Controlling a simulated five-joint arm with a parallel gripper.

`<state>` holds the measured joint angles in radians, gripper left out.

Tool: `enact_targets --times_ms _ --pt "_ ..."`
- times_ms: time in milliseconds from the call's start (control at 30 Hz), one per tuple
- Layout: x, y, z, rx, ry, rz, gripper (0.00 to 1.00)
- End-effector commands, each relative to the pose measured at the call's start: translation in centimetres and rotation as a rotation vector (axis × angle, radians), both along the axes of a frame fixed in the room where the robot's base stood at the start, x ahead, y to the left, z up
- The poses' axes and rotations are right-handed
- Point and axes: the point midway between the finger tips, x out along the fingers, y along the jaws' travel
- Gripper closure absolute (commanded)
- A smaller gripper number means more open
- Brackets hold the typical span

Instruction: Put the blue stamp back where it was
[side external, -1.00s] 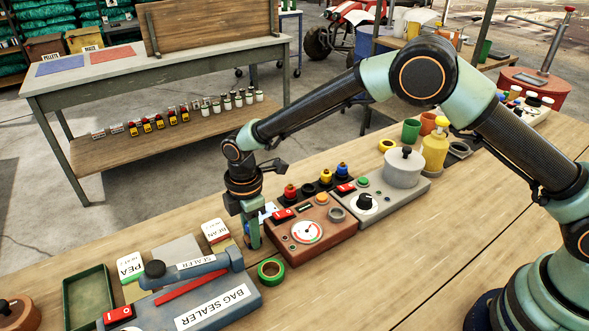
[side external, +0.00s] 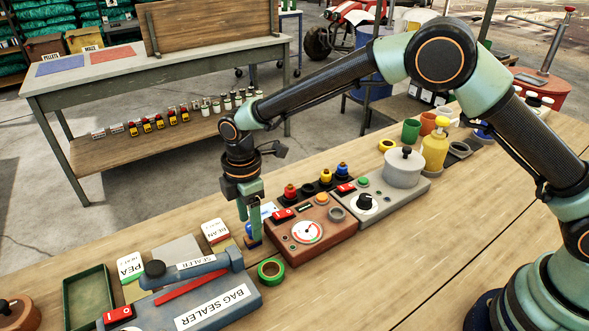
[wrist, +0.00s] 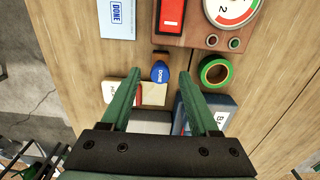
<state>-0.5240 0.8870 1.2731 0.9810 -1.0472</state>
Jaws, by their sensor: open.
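The blue stamp (wrist: 160,72) has a blue handle with a white DONE label and a brown base. In the wrist view it shows between my gripper's fingertips (wrist: 161,82), with a gap on each side. In the side view the blue stamp (side external: 249,228) is at the left end of the brown meter box, partly hidden by my gripper (side external: 251,226). My gripper is open, pointing down over it. A dark rack (side external: 309,188) behind the boxes holds red-, yellow- and blue-topped pieces, with a dark spot between red and yellow. A card printed DONE (wrist: 117,17) lies nearby.
The brown meter box (side external: 325,231) stands close on the right. A green tape ring (side external: 271,271) and the bag sealer (side external: 205,298) are in front. Seed packets (side external: 217,232) lie to the left.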

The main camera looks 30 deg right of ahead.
Motion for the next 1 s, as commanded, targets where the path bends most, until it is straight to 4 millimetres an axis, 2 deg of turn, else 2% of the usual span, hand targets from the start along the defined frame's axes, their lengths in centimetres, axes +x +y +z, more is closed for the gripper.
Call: enact_targets --times_ms 100,300,567,667,733,867,1000 --pt "0.1 0.0 2.8 0.003 -0.004 0.000 0.39" --pt "0.1 0.0 6.3 0.002 -0.003 0.000 0.39" --pt "0.0 -0.3 8.6 0.003 -0.006 -0.015 0.39" --pt "0.1 -1.6 10.1 0.014 -0.024 -0.077 0.39" --pt "0.0 -3.2 11.8 0.028 -0.045 -0.154 0.39" --pt "-0.9 -7.1 15.3 0.062 -0.096 -0.344 0.39" --pt "-2.6 -11.3 18.4 0.103 -0.148 -0.555 0.39"
